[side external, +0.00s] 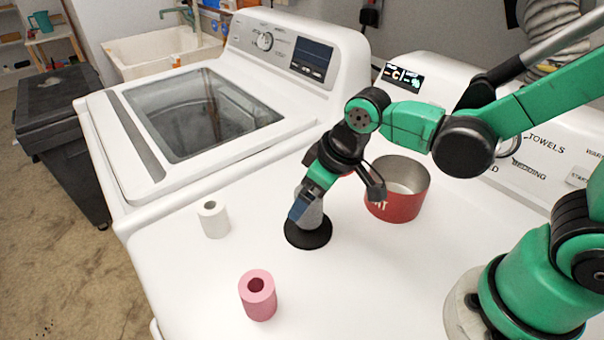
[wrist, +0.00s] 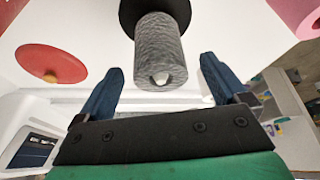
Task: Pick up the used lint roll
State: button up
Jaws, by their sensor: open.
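A grey, rough-looking lint roll (side external: 312,217) stands upright on a black round base on the white machine top; it looks like the used one. In the wrist view the roll (wrist: 160,45) lies between and a little beyond the fingertips, its hollow end towards me. My gripper (side external: 304,207) is above the roll, tilted down, with a blue finger overlapping it in the side view. In the wrist view my gripper (wrist: 162,66) is open, with a visible gap on each side of the roll. Whether the fingers overlap its height is hard to tell.
A red pot (side external: 396,205) stands close to the right of the roll. A white roll (side external: 213,219) stands to the left and a pink roll (side external: 258,295) at the front; the pink one also shows at the wrist view's corner (wrist: 301,16). The front middle surface is clear.

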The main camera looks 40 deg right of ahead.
jog(key=shift+x, duration=1.9)
jog(key=c, duration=1.4)
jog(key=shift+o, duration=0.2)
jog(key=shift+r, duration=0.1)
